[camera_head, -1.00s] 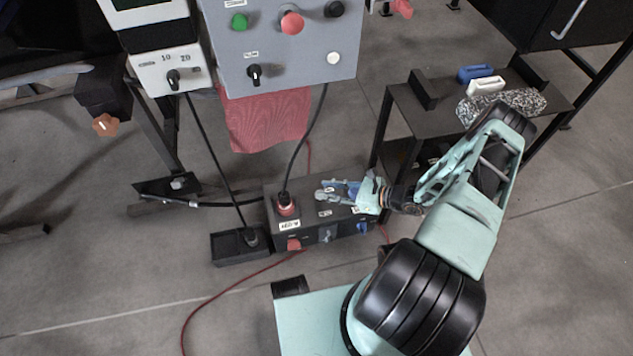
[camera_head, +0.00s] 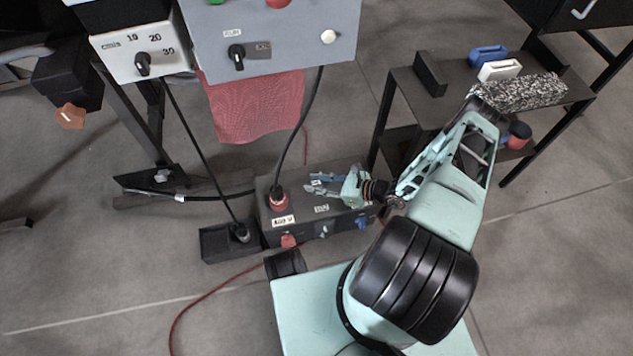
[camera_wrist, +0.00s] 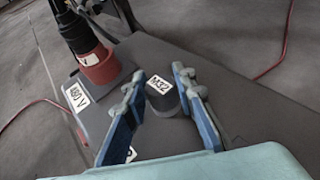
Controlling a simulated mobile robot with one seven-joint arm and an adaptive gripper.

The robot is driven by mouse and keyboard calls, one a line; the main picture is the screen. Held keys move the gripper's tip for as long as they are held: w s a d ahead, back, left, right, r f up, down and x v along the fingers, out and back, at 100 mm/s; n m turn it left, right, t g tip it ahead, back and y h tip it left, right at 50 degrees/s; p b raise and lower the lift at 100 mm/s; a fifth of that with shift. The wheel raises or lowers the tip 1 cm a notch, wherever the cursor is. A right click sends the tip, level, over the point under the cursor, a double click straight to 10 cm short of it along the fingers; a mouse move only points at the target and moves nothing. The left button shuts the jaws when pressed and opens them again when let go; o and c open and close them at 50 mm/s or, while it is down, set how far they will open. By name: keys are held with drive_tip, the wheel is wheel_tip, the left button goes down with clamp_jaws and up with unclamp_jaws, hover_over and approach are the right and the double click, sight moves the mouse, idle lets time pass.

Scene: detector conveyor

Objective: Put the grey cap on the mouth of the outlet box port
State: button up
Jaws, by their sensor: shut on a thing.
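My gripper (camera_head: 313,185) is low over the top of the dark outlet box (camera_head: 298,206), with its fingers pointing left. A white "M32" label shows at the cap. The cap is close over the box top (camera_wrist: 215,65); whether it touches is unclear. The port mouth is not seen, and I cannot tell whether it lies under the cap.
A red socket with a black plug (camera_wrist: 98,62) and cable stands on the box just beyond the fingers, beside a "480 V" label (camera_wrist: 77,95). A grey control panel (camera_head: 285,50) and red cloth (camera_head: 255,105) are behind. A dark shelf table (camera_head: 445,95) stands at right.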

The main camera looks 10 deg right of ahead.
drive_tip(key=o, duration=0.9)
drive_tip(key=shift+o, duration=0.2)
drive_tip(key=shift+r, duration=0.15)
drive_tip(key=p+v, duration=0.3)
drive_tip(key=v, duration=0.9)
